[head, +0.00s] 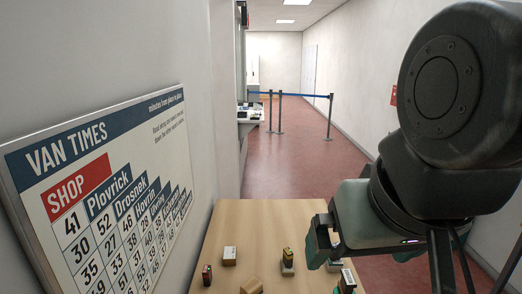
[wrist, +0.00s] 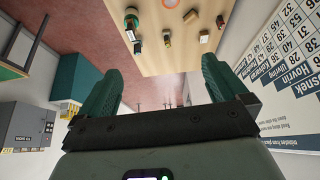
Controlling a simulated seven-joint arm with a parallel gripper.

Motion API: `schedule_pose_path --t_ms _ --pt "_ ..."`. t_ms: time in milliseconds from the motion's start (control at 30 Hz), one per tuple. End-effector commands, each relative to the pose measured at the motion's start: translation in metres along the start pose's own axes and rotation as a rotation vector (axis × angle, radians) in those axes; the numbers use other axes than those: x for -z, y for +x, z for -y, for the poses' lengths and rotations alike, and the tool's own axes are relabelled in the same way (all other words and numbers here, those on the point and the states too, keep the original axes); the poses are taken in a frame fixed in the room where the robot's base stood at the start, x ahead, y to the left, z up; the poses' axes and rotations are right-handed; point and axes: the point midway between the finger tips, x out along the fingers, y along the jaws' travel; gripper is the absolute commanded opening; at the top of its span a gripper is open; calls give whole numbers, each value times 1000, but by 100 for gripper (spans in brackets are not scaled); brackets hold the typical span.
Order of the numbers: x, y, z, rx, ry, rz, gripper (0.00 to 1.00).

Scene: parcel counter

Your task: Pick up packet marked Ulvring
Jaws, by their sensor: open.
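Several small packets stand on the wooden table, and I cannot read the name Ulvring on any of them. My gripper (head: 325,258) is open above the table's right side, partly hidden by my arm. In the wrist view the gripper (wrist: 160,88) has nothing between its teal fingers, and the packets show beyond them.
The table (head: 265,215) has bare wood at its back. A van times board (head: 110,190) hangs on the left wall. Blue belt posts (head: 330,118) stand far back on the red floor. In the wrist view, a round green thing (wrist: 131,20) stands among the packets.

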Motion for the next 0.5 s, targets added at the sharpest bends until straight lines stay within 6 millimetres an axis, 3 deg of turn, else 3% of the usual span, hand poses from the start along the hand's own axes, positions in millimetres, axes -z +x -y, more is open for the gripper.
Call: schedule_pose_path --t_ms 67,233,500 --pt "0 0 0 0 0 0 98" --pt "0 0 0 -1 1 0 78" --pt "4 3 1 -3 9 0 78"
